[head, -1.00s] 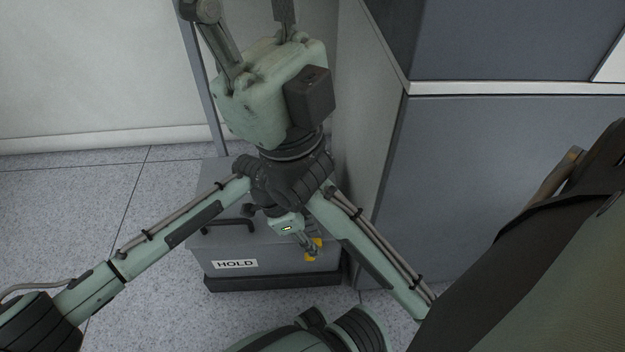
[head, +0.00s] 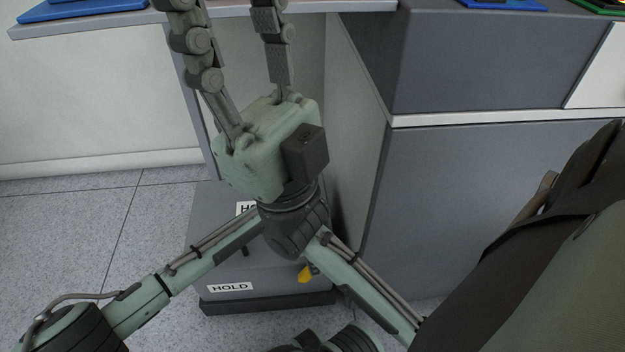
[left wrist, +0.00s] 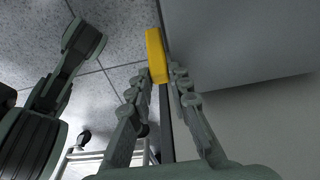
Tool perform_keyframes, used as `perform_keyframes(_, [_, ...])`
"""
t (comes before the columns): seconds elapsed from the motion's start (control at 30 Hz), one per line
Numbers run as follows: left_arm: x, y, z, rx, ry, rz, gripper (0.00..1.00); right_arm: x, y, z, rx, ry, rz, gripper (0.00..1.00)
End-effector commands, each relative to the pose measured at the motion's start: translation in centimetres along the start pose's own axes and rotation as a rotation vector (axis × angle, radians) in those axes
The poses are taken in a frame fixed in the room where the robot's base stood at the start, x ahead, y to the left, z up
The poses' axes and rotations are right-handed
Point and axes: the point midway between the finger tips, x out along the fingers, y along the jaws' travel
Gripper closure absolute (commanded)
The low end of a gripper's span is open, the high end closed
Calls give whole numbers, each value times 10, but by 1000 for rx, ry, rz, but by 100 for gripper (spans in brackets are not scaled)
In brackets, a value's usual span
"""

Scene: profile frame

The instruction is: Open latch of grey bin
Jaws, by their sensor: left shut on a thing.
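The grey bin (head: 215,265) stands on the floor in the head view, with white HOLD labels on its front and top. In the left wrist view, my left gripper (left wrist: 157,78) is shut on a yellow block-like piece (left wrist: 155,52). I cannot tell what that piece belongs to. My right gripper is not in view.
A grey cabinet (head: 480,200) stands right of the bin. A pale worktop (head: 70,28) crosses the top left, bearing a blue tray (head: 85,10). Speckled floor (head: 60,230) is open at the left. A dark shape covers the right side.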

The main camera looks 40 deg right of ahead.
Motion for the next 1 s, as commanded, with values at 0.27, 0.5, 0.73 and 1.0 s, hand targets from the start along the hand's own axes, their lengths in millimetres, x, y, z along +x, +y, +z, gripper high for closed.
perform_keyframes(0.27, [0, 1, 0, 0, 1, 2, 60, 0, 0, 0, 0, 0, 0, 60])
perform_keyframes(0.5, [-1, 0, 0, 0, 2, 1, 60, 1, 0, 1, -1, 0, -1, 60])
perform_keyframes(0.73, [-28, -1, 0, 1, 3, -2, 60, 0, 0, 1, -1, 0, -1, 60])
perform_keyframes(1.0, [-85, -1, 0, 1, 3, -2, 60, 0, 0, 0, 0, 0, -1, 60])
